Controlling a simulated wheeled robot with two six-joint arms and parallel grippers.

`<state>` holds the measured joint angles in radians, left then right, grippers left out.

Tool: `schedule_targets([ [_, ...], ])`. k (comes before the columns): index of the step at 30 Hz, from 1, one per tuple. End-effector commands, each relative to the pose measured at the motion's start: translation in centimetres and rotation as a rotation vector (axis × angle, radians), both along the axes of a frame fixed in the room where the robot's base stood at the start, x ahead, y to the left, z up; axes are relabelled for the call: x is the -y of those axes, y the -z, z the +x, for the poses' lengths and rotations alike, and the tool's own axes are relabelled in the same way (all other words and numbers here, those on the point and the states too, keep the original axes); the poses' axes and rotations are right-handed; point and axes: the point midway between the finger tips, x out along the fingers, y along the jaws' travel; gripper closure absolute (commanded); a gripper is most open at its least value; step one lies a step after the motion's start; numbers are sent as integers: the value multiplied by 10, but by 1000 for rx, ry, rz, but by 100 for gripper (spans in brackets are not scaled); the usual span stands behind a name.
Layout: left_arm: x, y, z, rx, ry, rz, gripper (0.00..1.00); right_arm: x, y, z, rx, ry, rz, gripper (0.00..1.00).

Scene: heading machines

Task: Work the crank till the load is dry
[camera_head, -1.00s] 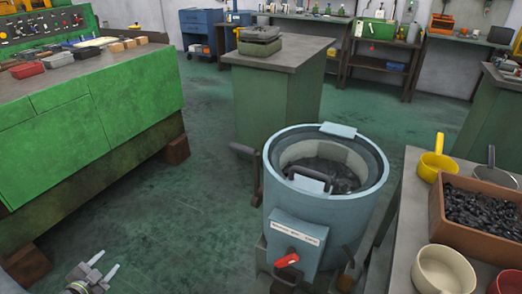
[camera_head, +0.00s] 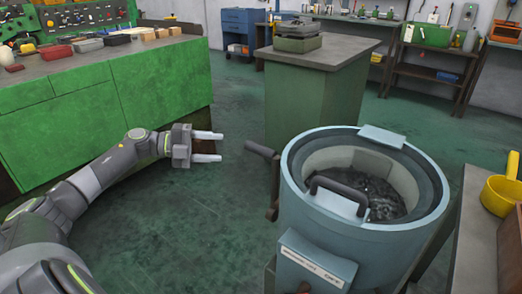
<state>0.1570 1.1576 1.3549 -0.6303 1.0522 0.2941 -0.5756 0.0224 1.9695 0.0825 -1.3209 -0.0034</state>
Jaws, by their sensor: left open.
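A blue-grey round drum machine (camera_head: 335,228) stands at the lower right of the head view, open at the top. Dark, wet-looking pieces, the load (camera_head: 386,202), lie inside it beside a dark arched handle (camera_head: 340,190). A crank (camera_head: 262,150) with a dark grip sticks out on the drum's left side, its grip pointing left. My left gripper (camera_head: 219,147) is open and empty. Its two pale fingers point right toward the crank grip, with a gap between them and it. My right gripper is not in view.
A green bench (camera_head: 110,105) with a control panel stands at the left, near my left arm. A green cabinet (camera_head: 310,105) stands behind the crank. A table (camera_head: 476,235) with a yellow scoop (camera_head: 500,192) is at the right. Green floor is clear between.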

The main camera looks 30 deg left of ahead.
Motion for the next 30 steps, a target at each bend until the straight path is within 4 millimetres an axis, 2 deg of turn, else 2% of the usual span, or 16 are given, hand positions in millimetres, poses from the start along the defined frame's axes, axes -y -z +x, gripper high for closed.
schedule_targets([
  [1,10,0,8,7,2,-5,51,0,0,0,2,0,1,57],
  [6,38,5,31,6,2,-6,51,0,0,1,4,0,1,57],
  [15,81,13,68,4,-1,-4,51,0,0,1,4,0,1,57],
  [21,95,17,80,2,-3,-3,51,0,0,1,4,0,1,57],
  [30,98,18,83,0,-3,-1,51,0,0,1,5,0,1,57],
])
